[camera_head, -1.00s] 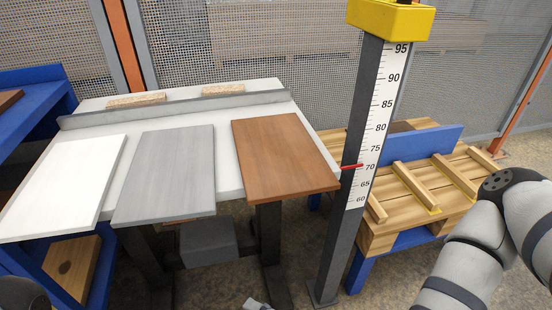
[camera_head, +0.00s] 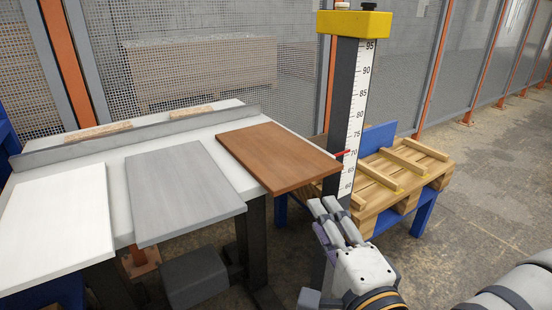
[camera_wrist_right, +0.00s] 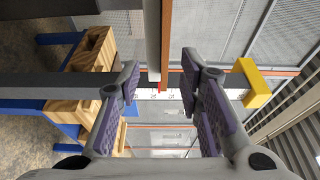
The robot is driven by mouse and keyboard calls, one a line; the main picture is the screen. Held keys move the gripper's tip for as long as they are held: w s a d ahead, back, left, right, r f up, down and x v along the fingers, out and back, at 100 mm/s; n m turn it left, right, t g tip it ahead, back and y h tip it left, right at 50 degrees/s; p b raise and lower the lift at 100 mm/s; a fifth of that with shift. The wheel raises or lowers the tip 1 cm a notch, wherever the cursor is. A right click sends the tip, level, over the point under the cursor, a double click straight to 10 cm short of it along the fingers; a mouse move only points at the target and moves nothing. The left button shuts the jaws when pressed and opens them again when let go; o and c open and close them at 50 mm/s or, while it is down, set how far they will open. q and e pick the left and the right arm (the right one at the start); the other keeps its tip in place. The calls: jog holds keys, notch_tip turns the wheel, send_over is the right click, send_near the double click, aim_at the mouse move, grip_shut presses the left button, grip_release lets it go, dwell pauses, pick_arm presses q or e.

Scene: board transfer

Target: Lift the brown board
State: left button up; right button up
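The brown board (camera_head: 275,158) lies flat at the right end of the white table (camera_head: 262,112), its front and right edges jutting past the tabletop. A grey-brown bar, possibly the board seen edge-on (camera_wrist_right: 154,40), shows beyond the fingers there. My left gripper is not in view.
A grey board (camera_head: 180,190) and a white board (camera_head: 58,228) lie left of the brown one. A measuring post with a yellow top (camera_head: 353,24) stands close behind the gripper. A wooden pallet (camera_head: 400,175) is on a blue stand at right. Open floor lies further right.

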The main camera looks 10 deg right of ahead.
aim_at(306, 182)
jog(key=w, duration=0.4)
jog(key=w+b, duration=0.1)
jog(key=w, duration=0.7)
jog(key=shift+r, duration=0.4)
grip_shut()
